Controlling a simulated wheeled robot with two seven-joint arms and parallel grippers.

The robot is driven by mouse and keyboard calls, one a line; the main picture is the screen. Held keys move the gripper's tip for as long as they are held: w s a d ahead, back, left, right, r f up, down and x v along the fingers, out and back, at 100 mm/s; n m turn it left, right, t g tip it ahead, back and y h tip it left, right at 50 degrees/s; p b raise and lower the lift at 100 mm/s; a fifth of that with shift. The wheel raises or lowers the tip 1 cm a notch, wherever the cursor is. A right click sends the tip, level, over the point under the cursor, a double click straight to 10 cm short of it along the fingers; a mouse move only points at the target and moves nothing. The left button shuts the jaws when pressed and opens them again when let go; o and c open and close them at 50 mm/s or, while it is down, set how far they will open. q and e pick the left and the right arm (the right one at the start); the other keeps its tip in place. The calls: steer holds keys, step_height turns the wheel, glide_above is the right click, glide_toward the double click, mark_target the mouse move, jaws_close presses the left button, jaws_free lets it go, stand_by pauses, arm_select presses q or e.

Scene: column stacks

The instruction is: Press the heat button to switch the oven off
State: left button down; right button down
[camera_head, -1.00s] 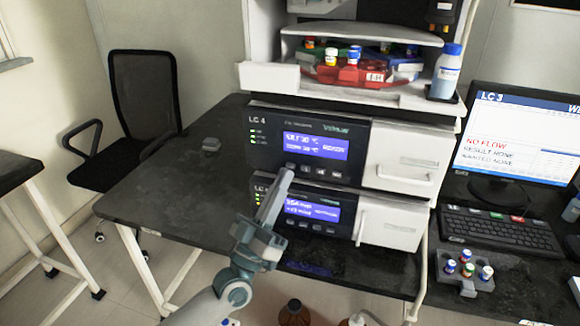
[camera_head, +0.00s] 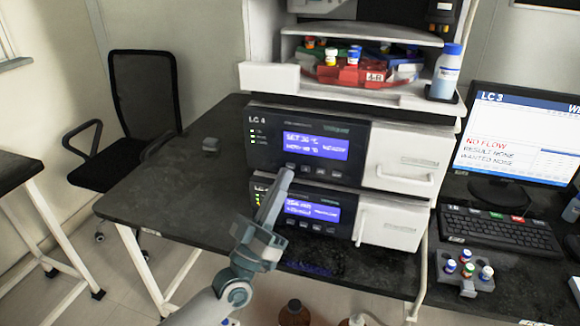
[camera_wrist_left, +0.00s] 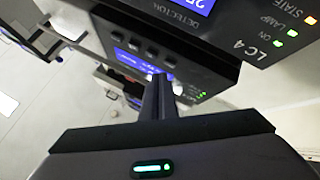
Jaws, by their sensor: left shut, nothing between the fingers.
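The upper dark LC 4 unit (camera_head: 268,155), which appears to be the oven, has a lit blue display (camera_head: 316,146) with a "SET" line and a °C reading. A row of small buttons (camera_head: 320,173) sits under the display. My left gripper (camera_head: 284,175) is shut and empty, its tips at the left end of that row. They cover part of the front there, and I cannot tell whether they touch a button. In the left wrist view the closed fingers (camera_wrist_left: 161,84) point toward a blue display and buttons. My right gripper is not in view.
Just below is a second unit with its own blue display (camera_head: 312,210); the wrist view shows a "DETECTOR" panel (camera_wrist_left: 215,45) close to the fingers. A white door handle (camera_head: 405,179) juts out at right. The black table (camera_head: 165,195) is mostly clear at left.

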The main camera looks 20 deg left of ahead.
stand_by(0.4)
arm_select(q)
steer(key=shift+w, duration=0.4)
steer(key=shift+w, duration=0.4)
stand_by(0.8)
steer(key=shift+s, duration=0.2)
steer(key=shift+s+p, duration=0.35)
steer(key=shift+s, duration=0.3)
stand_by(0.3)
